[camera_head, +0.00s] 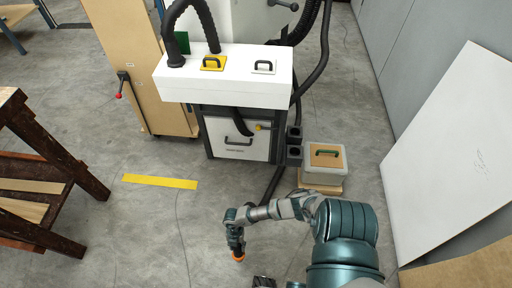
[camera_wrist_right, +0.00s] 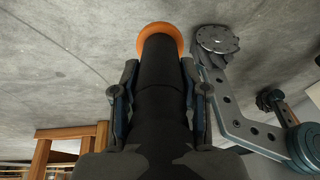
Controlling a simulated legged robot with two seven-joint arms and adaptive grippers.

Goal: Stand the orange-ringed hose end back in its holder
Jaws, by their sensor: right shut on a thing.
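The black hose end with its orange ring (camera_head: 238,258) is in my right gripper (camera_head: 236,246), low over the floor. In the right wrist view, the fingers of my right gripper (camera_wrist_right: 160,95) are shut on both sides of the black hose end (camera_wrist_right: 160,75). Its orange ring (camera_wrist_right: 172,30) is at the far end, beyond the fingertips. Two dark square sockets (camera_head: 294,153), which look like the holder, are on the right side of the white cabinet, one above the other; both look empty.
The white cabinet (camera_head: 222,150) has a white top with yellow and grey handles, and black hoses around it. A lidded box (camera_head: 335,160) with a green handle stands to its right. A brown wooden trestle (camera_head: 75,165) is at left. Floor with yellow tape (camera_head: 160,181) is clear.

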